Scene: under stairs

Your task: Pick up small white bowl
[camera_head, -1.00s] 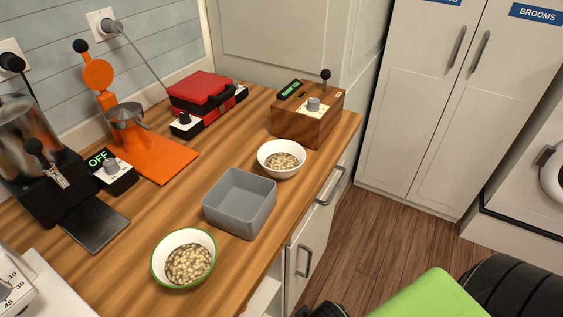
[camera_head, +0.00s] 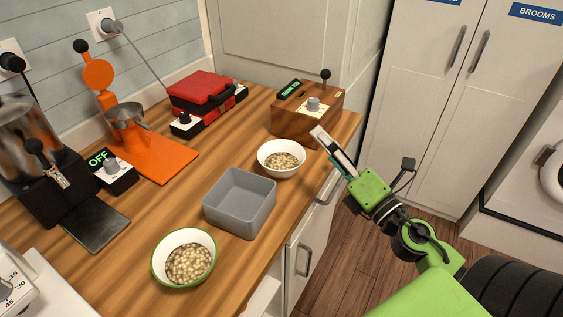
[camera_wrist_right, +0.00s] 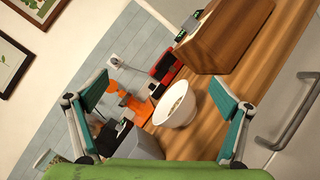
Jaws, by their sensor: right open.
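The small white bowl (camera_head: 271,148) stands upright on the wooden counter, in front of the wooden box, and holds pale round bits. In the right wrist view the bowl (camera_wrist_right: 172,110) lies ahead, between the two fingers. My right gripper (camera_head: 328,147) is open and empty, just right of the bowl and above the counter's front edge. In the right wrist view its teal-padded fingers (camera_wrist_right: 158,105) are spread wide. It appears apart from the bowl. My left gripper is not in view.
A grey square container (camera_head: 239,230) stands close to the bowl, with a green-rimmed bowl (camera_head: 160,268) nearer. A wooden box with a knob and lever (camera_head: 290,128) stands close behind. An orange press (camera_head: 165,160) and red appliance (camera_head: 203,88) stand farther left. Drawer handles (camera_head: 304,262) jut from the counter front.

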